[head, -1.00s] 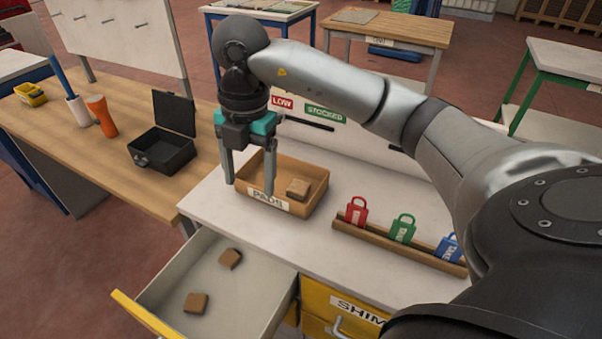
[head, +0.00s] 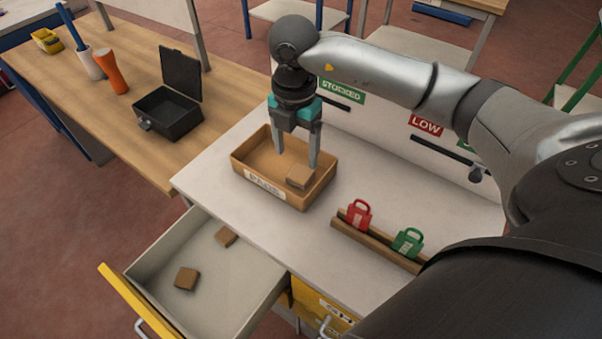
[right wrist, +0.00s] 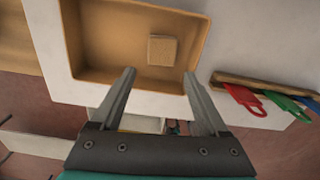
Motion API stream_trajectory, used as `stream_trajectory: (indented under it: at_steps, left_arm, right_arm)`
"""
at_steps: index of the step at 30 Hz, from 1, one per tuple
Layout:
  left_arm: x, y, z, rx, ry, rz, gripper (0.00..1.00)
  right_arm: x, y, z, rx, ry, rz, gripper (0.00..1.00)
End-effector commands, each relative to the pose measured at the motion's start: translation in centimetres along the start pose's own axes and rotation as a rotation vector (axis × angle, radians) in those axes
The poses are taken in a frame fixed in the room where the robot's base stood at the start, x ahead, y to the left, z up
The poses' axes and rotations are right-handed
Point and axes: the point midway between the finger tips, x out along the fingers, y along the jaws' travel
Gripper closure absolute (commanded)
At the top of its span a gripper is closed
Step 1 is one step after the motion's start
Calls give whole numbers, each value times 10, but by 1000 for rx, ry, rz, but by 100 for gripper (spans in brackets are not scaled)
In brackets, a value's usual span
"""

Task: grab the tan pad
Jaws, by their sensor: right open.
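A tan pad (head: 300,176) lies in the right part of a brown open bin (head: 252,160) labelled for pads. It also shows in the right wrist view (right wrist: 162,50), flat on the bin floor near its right wall. Two more tan pads lie in the open drawer, one nearer the back (head: 226,236) and one nearer the front (head: 186,278). My right gripper (head: 296,158) is open and empty above the bin, pointing down, with one fingertip close to the pad in the picture. In the right wrist view the pad shows beyond the open fingers (right wrist: 163,84). My left gripper is not in view.
The yellow-fronted drawer (head: 235,285) stands open below the white bench top (head: 225,180). A wooden rack (head: 385,245) with red (head: 358,214) and green (head: 407,242) tags is right of the bin. A black open case (head: 168,115) stands on the wooden table at left.

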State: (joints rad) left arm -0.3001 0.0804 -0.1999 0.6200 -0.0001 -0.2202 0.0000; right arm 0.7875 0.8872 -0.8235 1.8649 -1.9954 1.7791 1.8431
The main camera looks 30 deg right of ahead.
Motion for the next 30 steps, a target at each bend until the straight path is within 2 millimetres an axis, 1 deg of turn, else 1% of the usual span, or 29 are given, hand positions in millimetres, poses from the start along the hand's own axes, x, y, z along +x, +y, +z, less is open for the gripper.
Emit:
stream_trajectory:
  at_steps: [1, 3, 8, 15, 18, 21, 26, 28, 30]
  left_arm:
    - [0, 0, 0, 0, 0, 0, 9]
    - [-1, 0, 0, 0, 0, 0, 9]
    - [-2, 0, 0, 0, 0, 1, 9]
    - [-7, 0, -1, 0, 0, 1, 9]
    - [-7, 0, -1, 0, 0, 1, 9]
    - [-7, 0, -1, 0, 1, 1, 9]
    - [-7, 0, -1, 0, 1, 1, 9]
    - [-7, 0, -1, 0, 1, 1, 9]
    - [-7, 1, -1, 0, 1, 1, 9]
  right_arm:
    - [7, 0, 0, 1, 1, -3, 22]
    - [14, 0, 0, 0, 1, -1, 22]
    - [23, -1, 1, 1, 1, -1, 22]
    - [57, -4, 5, -1, 2, -2, 22]
    - [67, -3, 5, -1, 1, 0, 22]
    - [70, -3, 5, -1, 0, 0, 22]
    - [70, -3, 6, -1, 0, 0, 22]
    - [70, -3, 6, -1, 0, 0, 28]
    - [70, -3, 6, -1, 0, 0, 36]
